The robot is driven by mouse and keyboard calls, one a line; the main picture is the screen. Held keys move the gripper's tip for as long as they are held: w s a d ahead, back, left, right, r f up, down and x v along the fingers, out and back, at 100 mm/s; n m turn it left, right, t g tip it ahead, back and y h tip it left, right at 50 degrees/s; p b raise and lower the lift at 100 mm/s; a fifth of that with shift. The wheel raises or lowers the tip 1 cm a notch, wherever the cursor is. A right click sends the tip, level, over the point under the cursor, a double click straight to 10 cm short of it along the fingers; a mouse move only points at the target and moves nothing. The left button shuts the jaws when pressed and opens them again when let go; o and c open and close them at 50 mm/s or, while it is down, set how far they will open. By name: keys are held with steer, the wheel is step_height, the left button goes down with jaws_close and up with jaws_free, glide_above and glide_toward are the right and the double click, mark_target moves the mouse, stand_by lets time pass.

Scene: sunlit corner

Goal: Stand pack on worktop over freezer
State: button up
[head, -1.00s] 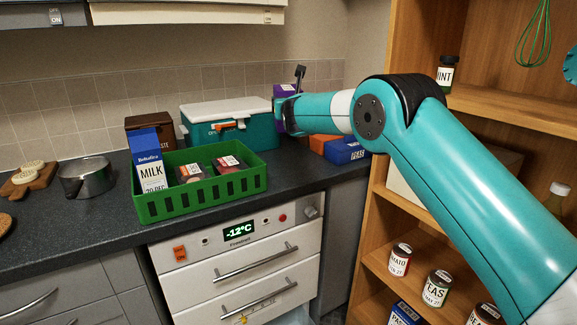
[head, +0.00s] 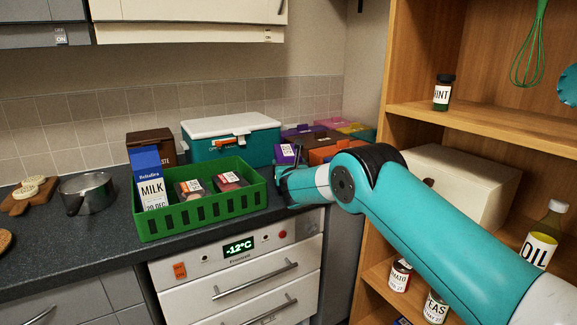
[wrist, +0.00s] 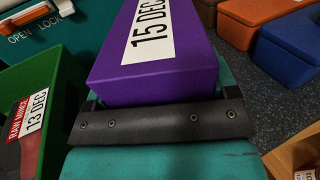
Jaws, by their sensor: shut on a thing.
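The purple pack (wrist: 160,70) with a "15 DEC" label fills the middle of the wrist view, held in my gripper (wrist: 160,115). In the head view the pack (head: 287,154) shows above my gripper (head: 296,178), partly hidden by the arm. My gripper is shut on it, low at the worktop (head: 110,232) to the right of the green crate. I cannot tell whether the pack's base touches the worktop. The freezer (head: 240,268), showing -12°C, is below the worktop, in front of the crate.
Orange and blue boxes (wrist: 250,22) lie close to the right of the pack. Wooden shelves (head: 470,110) stand at right.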

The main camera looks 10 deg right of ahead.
steer(key=shift+f, duration=0.1)
steer(key=o, duration=1.3)
